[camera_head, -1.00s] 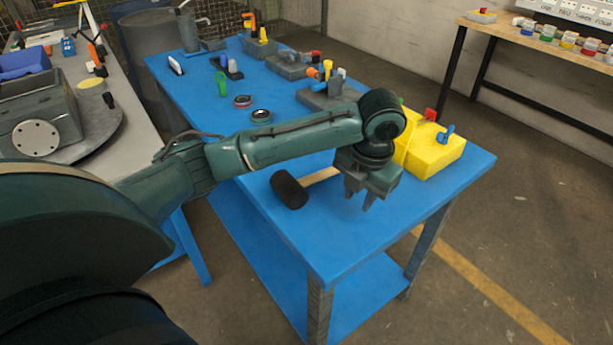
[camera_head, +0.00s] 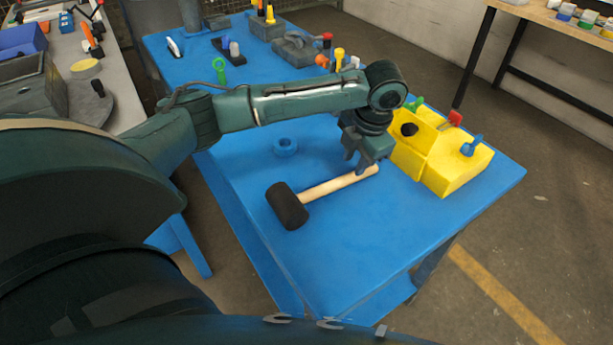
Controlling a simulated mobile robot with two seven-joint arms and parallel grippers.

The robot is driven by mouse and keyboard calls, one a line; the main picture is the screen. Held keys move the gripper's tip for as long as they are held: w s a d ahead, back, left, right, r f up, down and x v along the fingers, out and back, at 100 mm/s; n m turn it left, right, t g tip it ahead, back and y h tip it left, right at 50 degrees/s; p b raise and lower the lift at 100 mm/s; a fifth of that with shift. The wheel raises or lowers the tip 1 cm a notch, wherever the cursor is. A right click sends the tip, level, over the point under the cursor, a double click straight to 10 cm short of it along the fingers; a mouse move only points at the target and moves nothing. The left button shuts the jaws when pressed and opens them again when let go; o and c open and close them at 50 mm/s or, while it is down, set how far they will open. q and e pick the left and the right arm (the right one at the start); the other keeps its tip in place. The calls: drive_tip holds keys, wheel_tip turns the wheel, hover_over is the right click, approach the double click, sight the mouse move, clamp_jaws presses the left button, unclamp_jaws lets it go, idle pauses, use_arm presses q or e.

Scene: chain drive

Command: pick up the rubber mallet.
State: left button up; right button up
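The rubber mallet lies on the blue table (camera_head: 340,270). Its black head (camera_head: 286,206) is toward the left and front, and its pale wooden handle (camera_head: 328,187) runs up to the right. My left gripper (camera_head: 355,164) points down close to the far end of the handle. Its two fingers show a gap, so it is open. The fingers appear just behind or above the handle; I cannot tell whether they touch it. My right gripper is not in view.
A yellow toolbox (camera_head: 445,160) with tools stands just right of my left gripper. Grey trays and small tools are farther back. The front of the table is clear.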

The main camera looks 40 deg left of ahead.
sight(349, 176)
use_arm(q)
drive_tip(key=shift+w+a+f, duration=0.15)
drive_tip(key=shift+a+f, duration=0.05)
drive_tip(key=shift+f, duration=0.9)
drive_tip(key=shift+w+a+f, duration=0.15)
drive_tip(key=shift+a+f, duration=0.1)
drive_tip(key=shift+f, duration=0.85)
drive_tip(key=shift+w+a+f, duration=0.15)
drive_tip(key=shift+a+f, duration=0.05)
drive_tip(key=shift+f, duration=0.9)
drive_tip(key=shift+c, duration=0.6)
clamp_jaws()
drive_tip(key=shift+r, duration=0.1)
